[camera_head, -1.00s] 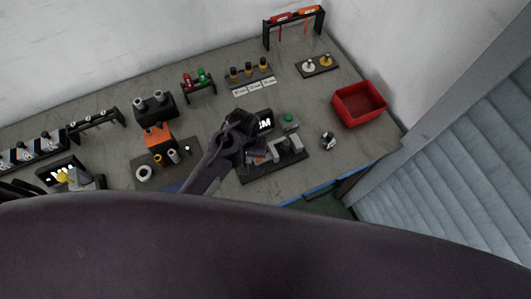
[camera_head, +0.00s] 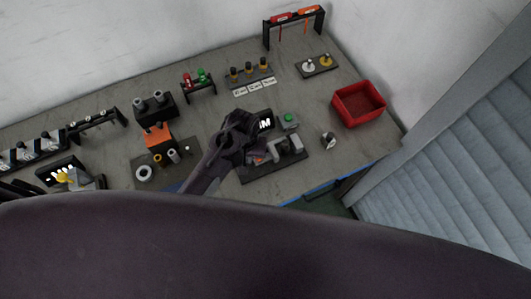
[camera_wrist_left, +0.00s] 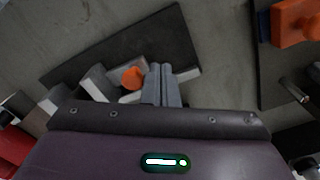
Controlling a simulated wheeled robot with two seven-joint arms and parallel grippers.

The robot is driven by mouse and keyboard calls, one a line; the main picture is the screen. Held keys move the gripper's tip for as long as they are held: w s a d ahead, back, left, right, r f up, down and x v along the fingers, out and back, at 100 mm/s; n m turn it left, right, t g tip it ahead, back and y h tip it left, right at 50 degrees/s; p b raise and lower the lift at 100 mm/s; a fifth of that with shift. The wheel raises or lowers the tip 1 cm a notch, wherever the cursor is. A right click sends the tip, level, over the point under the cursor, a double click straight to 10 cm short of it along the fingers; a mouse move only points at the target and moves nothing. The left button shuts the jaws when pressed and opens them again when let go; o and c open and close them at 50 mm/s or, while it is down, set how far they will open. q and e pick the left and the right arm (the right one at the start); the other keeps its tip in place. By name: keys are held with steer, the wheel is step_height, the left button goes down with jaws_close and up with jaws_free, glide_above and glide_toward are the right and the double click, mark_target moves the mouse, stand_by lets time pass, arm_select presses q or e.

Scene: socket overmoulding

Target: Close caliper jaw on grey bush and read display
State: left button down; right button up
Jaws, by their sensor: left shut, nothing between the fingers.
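The caliper station is a black plate (camera_head: 262,176) with grey metal blocks (camera_head: 290,146) and an orange-red part. It has a dark display (camera_head: 264,122) with white characters, partly covered by my arm and not readable. A green button (camera_head: 290,117) sits beside the display. My left gripper (camera_head: 257,157) is over the station, shut and empty. In the left wrist view its closed fingers (camera_wrist_left: 162,72) point at the plate, right beside the orange-red part (camera_wrist_left: 132,77) and between grey blocks. I cannot make out the grey bush there; it may be hidden. My right gripper is not in view.
A red bin (camera_head: 359,104) stands to the right, with a small silver round part (camera_head: 328,140) before it. An orange block fixture (camera_head: 158,139) is left of my arm. Several small racks line the back.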

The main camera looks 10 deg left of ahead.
arm_select(q)
steer(key=shift+f, duration=0.1)
stand_by(0.4)
steer(key=shift+f+b, duration=0.45)
steer(key=shift+f, duration=1.05)
steer(key=shift+w+d, duration=0.5)
steer(key=shift+d, duration=0.25)
steer(key=shift+w+d, duration=0.5)
steer(key=shift+d, duration=0.25)
steer(key=shift+w+d+r+b, duration=0.15)
steer(key=shift+d+b, duration=0.05)
steer(key=shift+b, duration=0.1)
stand_by(0.7)
steer(key=shift+a+p, duration=0.2)
steer(key=shift+p, duration=0.3)
steer(key=shift+s+a, duration=0.2)
steer(key=shift+s, duration=0.1)
